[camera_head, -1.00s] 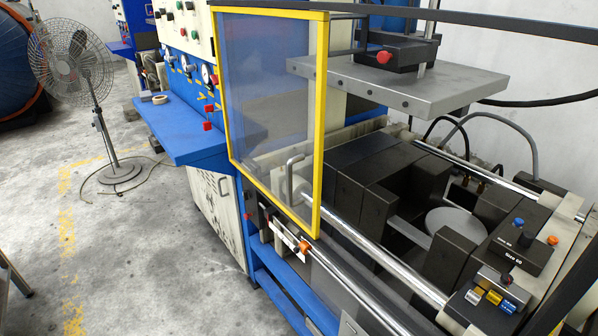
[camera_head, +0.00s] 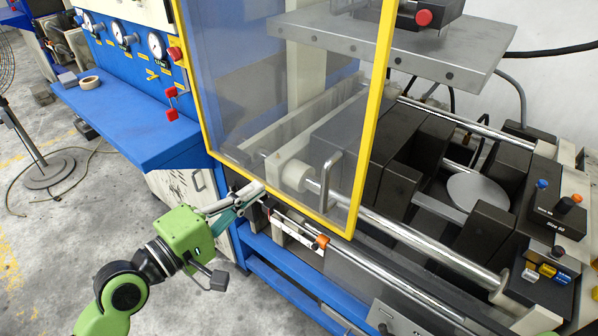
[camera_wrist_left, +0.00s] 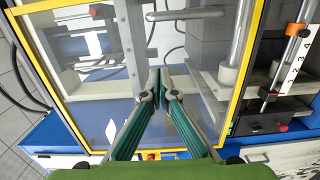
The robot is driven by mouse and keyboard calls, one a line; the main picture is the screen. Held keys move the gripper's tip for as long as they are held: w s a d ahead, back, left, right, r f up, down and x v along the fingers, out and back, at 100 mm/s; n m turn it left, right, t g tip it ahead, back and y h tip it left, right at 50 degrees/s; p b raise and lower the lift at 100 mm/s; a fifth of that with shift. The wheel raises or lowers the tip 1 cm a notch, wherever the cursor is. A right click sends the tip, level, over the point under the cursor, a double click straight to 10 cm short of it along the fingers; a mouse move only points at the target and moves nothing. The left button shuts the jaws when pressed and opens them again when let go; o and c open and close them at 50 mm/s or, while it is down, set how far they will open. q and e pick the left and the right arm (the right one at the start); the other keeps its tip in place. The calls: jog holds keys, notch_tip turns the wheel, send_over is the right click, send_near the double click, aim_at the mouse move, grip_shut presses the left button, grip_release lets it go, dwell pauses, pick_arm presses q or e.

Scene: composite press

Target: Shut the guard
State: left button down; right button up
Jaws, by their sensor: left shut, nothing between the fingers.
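The guard (camera_head: 375,110) is a clear panel in a yellow frame. It stands in front of the left part of the press, and the right part is uncovered. A grey bar handle (camera_head: 331,180) is fixed near its lower right corner. My left gripper (camera_head: 253,190) is at the guard's lower edge, left of and apart from the handle. In the left wrist view my left gripper (camera_wrist_left: 160,78) is shut and empty, its tips in front of the clear panel inside the yellow frame (camera_wrist_left: 245,60). Whether the tips touch the panel, I cannot tell. My right gripper is out of view.
A blue shelf (camera_head: 135,130) with a tape roll (camera_head: 90,83) juts out left of the guard. Chrome rods (camera_head: 425,248) run along the press. A button box (camera_head: 560,215) is at the right. A fan stand (camera_head: 45,170) is on the open floor at left.

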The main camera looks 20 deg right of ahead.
pick_arm(q)
jog(key=w+d+p, duration=0.2)
jog(key=d+p, duration=0.3)
jog(key=d, duration=0.6)
jog(key=shift+w+d+r+p, duration=0.2)
jog(key=shift+w+r+p, duration=0.05)
jog(key=shift+p, duration=0.05)
jog(key=shift+f, duration=0.1)
